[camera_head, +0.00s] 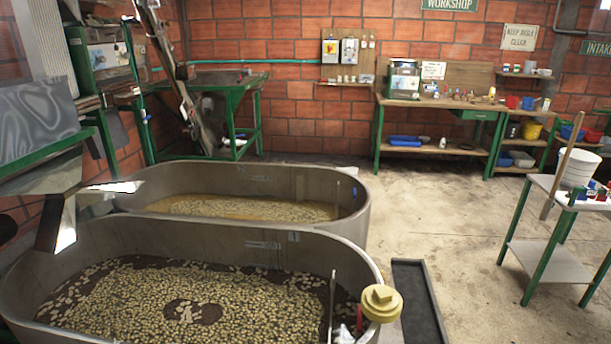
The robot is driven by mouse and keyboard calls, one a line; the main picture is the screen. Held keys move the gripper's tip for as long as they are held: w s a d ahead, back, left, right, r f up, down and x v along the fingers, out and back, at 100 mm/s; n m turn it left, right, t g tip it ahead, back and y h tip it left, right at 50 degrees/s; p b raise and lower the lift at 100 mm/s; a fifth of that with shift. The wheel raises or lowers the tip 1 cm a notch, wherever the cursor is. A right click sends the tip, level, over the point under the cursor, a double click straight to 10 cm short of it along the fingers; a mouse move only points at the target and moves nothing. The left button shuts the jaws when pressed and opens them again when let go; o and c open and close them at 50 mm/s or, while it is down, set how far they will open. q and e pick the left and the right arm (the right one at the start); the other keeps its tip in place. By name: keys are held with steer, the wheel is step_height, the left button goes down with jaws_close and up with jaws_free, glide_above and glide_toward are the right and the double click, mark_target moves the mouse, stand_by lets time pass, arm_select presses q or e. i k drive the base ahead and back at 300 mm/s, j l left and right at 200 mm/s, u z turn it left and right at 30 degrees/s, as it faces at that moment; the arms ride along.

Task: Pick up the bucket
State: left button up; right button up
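A white bucket (578,168) stands upright at the right, at the small table (541,184) with green legs, and appears to rest on its top. A wooden pole (559,168) rises close to its left side. Small red and blue items sit by its lower right. A smaller yellow bucket (531,131) stands on the shelf at the back right. Neither of my grippers shows in this view, so nothing can be seen held.
Two large oval tanks with beans, a near one (215,240) and a far one (300,177), fill the left and middle. A yellow capped fitting (381,303) and a dark floor channel (418,300) lie beside them. The concrete floor (450,220) before the small table is clear.

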mark_target(582, 165)
steer(key=z, duration=1.4)
